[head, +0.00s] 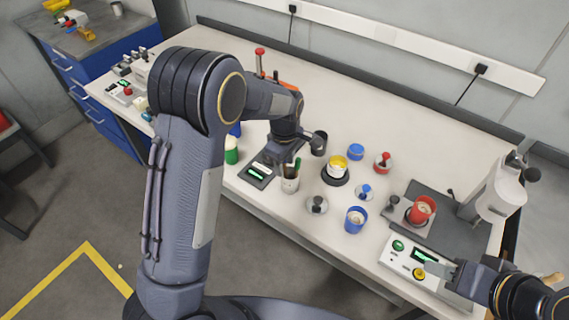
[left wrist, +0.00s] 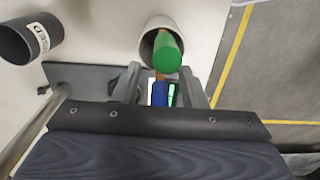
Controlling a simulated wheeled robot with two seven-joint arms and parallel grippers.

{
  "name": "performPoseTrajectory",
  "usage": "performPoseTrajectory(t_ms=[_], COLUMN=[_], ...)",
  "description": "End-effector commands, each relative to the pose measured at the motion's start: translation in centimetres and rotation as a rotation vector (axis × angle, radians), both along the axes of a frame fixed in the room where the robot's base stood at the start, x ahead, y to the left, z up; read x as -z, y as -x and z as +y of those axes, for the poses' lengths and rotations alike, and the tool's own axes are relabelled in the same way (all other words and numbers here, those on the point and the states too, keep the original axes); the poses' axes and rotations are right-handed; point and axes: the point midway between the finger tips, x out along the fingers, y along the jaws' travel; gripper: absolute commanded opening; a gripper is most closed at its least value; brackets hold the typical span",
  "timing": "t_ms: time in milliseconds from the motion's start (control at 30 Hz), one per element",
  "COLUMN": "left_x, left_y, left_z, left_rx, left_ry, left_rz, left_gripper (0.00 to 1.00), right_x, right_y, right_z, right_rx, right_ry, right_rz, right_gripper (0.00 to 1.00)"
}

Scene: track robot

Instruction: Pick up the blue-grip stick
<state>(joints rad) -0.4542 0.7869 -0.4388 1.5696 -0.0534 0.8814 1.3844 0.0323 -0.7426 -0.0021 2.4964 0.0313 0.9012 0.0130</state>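The blue-grip stick shows in the left wrist view as a blue grip (left wrist: 160,94), between the two fingers of my left gripper (left wrist: 161,88). A gap shows beside the grip, so the fingers look open around it, not closed on it. A green-grip stick (left wrist: 168,54) leans in a pale cup (left wrist: 147,50) just beyond; a brown piece shows between the two grips. In the head view the cup (head: 290,185) stands below my left gripper (head: 290,153), and I cannot make out the blue grip there. My right gripper (head: 437,268) is by the control panel; its finger gap is unclear.
A black scale (head: 257,175) is left of the cup. A dark mug (head: 318,143), a yellow-filled cup (head: 337,166), a blue cup (head: 355,220) and lids stand to the right. A red cup (head: 421,210) sits on a machine.

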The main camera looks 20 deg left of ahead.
Motion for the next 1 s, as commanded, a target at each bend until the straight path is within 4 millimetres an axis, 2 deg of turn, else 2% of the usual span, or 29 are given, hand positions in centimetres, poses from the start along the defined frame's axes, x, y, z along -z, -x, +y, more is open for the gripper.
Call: performPoseTrajectory(t_ms=[33, 200, 300, 567, 667, 1000], left_x=[0.0, 0.0, 0.0, -0.1, -0.8, -7.2], left_y=[0.0, 0.0, 0.0, 0.0, -0.1, -0.1], left_z=[0.0, 0.0, 0.0, 0.0, 0.0, 0.0], left_rx=[0.0, 0.0, 0.0, 0.0, 0.0, 0.0], left_ry=[0.0, 0.0, 0.0, 0.0, 0.001, 0.002], left_rz=[0.0, 0.0, 0.0, -0.001, -0.003, -0.005], left_gripper=[0.31, 0.09, 0.0, 0.0, 0.0, 0.0], right_x=[0.0, 0.0, 0.0, 0.0, 0.2, 1.0], right_y=[0.0, 0.0, 0.0, 0.0, 0.0, 0.0], right_z=[0.0, 0.0, 0.0, 0.0, 0.0, 0.0], right_rx=[0.0, 0.0, 0.0, 0.0, 0.0, 0.0], right_ry=[0.0, 0.0, 0.0, 0.0, 0.0, 0.0], right_rz=[0.0, 0.0, 0.0, 0.0, 0.0, 0.0], right_gripper=[0.36, 0.36, 0.36, 0.36, 0.36, 0.36])
